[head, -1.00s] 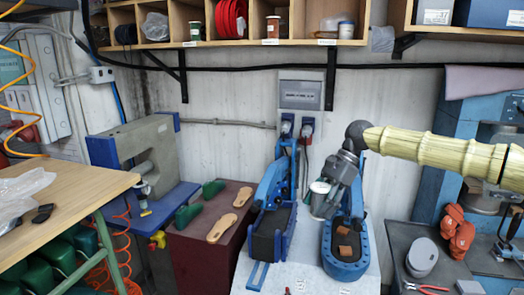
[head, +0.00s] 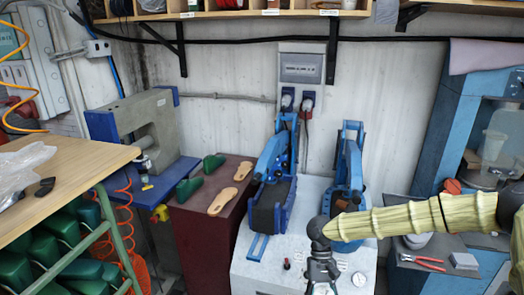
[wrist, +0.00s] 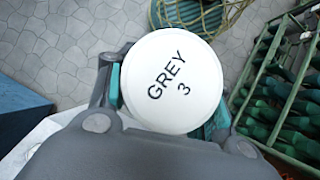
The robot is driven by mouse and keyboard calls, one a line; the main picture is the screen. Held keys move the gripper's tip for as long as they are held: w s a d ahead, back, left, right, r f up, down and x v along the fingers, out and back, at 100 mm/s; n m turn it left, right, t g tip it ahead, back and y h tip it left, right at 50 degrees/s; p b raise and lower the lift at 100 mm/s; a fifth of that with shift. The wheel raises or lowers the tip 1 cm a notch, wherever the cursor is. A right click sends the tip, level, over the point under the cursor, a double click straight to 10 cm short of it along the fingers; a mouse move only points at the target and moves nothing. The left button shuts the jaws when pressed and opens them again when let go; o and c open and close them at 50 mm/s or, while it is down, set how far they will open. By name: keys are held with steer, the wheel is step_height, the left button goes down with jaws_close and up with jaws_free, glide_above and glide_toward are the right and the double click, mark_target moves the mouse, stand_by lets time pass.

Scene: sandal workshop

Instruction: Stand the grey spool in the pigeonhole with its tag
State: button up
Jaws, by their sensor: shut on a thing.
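The grey spool (wrist: 172,82) shows in the wrist view as a round white top lettered "GREY 3". My gripper (wrist: 170,100) is shut on it, with a finger on either side. In the head view my gripper (head: 320,284) hangs at the bottom edge, in front of the white machine top; the spool cannot be made out there. The pigeonhole shelf (head: 225,15) runs along the top of the head view. Only its lower edge shows, with small white tags (head: 272,12) on it. The tag writing is too small to read.
Two blue presses (head: 272,190) stand on a white-topped machine. Left of it are a dark red box (head: 205,230) with green lasts and soles, and a wooden table (head: 60,170). Pliers (head: 422,262) lie at right. Black brackets (head: 182,75) hang below the shelf.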

step_height(320, 180, down, 9)
steer(key=b, duration=0.9)
steer(key=shift+w+f, duration=0.2)
steer(key=shift+w, duration=0.05)
steer(key=shift+d, duration=0.1)
